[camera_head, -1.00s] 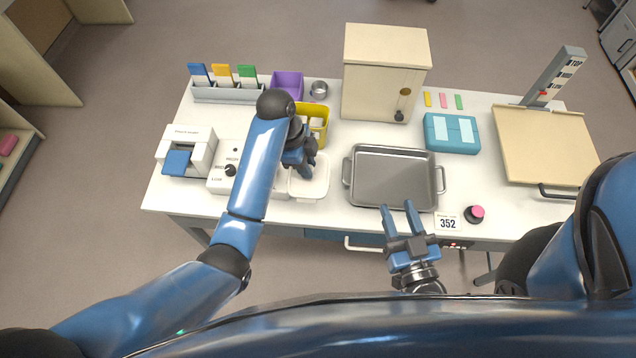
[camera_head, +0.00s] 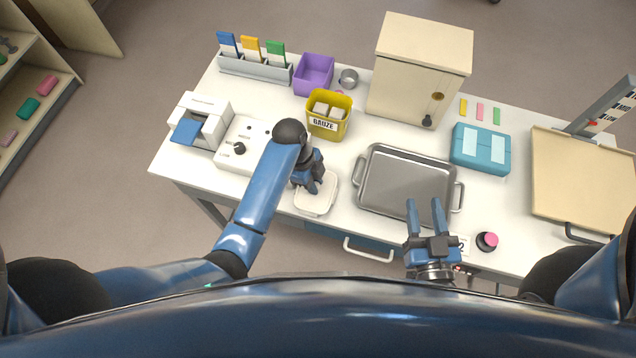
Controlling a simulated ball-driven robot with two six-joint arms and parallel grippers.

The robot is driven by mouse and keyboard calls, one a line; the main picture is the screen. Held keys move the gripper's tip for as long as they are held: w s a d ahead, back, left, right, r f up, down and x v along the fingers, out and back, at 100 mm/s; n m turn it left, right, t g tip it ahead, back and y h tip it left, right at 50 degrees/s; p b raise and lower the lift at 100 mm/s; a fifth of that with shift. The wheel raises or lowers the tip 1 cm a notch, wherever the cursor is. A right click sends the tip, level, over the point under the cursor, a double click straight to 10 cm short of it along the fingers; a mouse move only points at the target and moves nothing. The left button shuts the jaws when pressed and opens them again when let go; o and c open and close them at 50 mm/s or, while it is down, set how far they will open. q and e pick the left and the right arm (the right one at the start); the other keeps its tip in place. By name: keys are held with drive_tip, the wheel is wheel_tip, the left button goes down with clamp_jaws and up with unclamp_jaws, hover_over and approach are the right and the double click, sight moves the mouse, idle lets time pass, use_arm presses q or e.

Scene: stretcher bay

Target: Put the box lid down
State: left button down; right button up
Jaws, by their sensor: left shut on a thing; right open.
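A white box lid (camera_head: 313,203) shows at the near edge of the table, under my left gripper (camera_head: 314,188). My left gripper points down at it and is shut on it; the grip itself is partly hidden by the fingers. I cannot tell whether the lid touches the table or a box below it. My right gripper (camera_head: 425,212) is open and empty, just in front of the metal tray's near edge.
A grey metal tray (camera_head: 368,205) lies right of the lid. A yellow gauze bin (camera_head: 328,127) stands behind my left gripper. A white device with a knob (camera_head: 232,158) is to the left. A pink button (camera_head: 488,240) is right of my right gripper.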

use_arm(q)
drive_tip(key=shift+w+f, duration=0.1)
drive_tip(key=shift+f, duration=0.55)
drive_tip(key=shift+w+d, duration=0.1)
drive_tip(key=shift+d, duration=0.2)
drive_tip(key=shift+s+a, duration=0.2)
drive_tip(key=shift+a, duration=0.05)
drive_tip(key=c, duration=1.1)
unclamp_jaws()
drive_tip(key=shift+o, duration=0.7)
drive_tip(key=shift+w+d, duration=0.15)
use_arm(e)
drive_tip(key=shift+w+d+f, duration=0.2)
drive_tip(key=shift+d+f, duration=0.2)
drive_tip(key=shift+f, duration=0.2)
